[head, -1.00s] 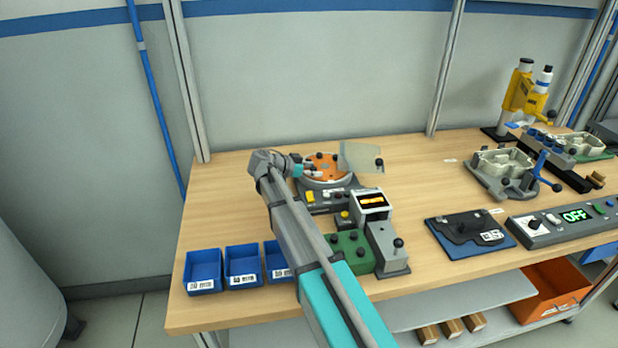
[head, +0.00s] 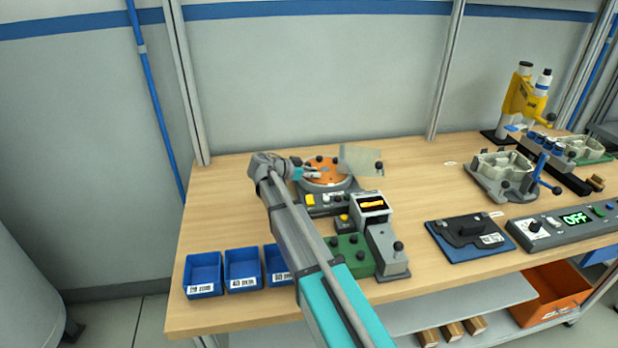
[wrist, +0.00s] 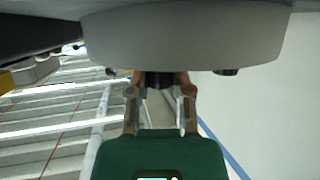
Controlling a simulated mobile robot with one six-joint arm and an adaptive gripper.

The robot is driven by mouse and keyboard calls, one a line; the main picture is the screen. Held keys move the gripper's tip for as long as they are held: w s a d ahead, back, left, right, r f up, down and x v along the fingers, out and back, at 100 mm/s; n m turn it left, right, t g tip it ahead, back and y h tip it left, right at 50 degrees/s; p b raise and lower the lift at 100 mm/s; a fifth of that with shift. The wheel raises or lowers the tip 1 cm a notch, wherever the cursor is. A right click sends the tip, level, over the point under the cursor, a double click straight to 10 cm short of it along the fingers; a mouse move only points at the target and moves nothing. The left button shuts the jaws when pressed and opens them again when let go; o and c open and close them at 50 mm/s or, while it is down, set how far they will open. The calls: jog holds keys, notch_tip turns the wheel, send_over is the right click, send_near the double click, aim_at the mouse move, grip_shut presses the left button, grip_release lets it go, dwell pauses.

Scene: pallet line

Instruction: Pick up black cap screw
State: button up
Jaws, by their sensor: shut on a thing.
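My gripper (wrist: 159,88) is shut on a small black part, which looks like the black cap screw (wrist: 159,80), held between its two fingertips in the wrist view. The screw's outline is partly hidden by the fingers. In the head view my gripper (head: 312,172) is at the left side of the orange round plate (head: 326,176), and the held screw is too small to make out there. Other small black pieces (head: 320,159) show on the plate. A large pale round body (wrist: 185,35) fills the top of the wrist view, close to the fingertips.
A clear panel (head: 360,160) stands right of the orange plate. Blue bins (head: 243,268) line the front left edge. The bench (head: 225,190) is clear at left.

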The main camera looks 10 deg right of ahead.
jog(key=shift+r, duration=0.1)
notch_tip(320, 180, up, 3)
jog(key=p, duration=0.3)
jog(key=shift+r, duration=0.1)
jog(key=s+d+r+p, duration=0.3)
jog(key=s+r+p, duration=0.6)
jog(key=s, duration=0.4)
jog(key=shift+s+r+p, duration=0.3)
jog(key=shift+s+p, duration=0.05)
jog(key=shift+p, duration=0.15)
dwell(1.2)
jog(key=shift+d, duration=0.15)
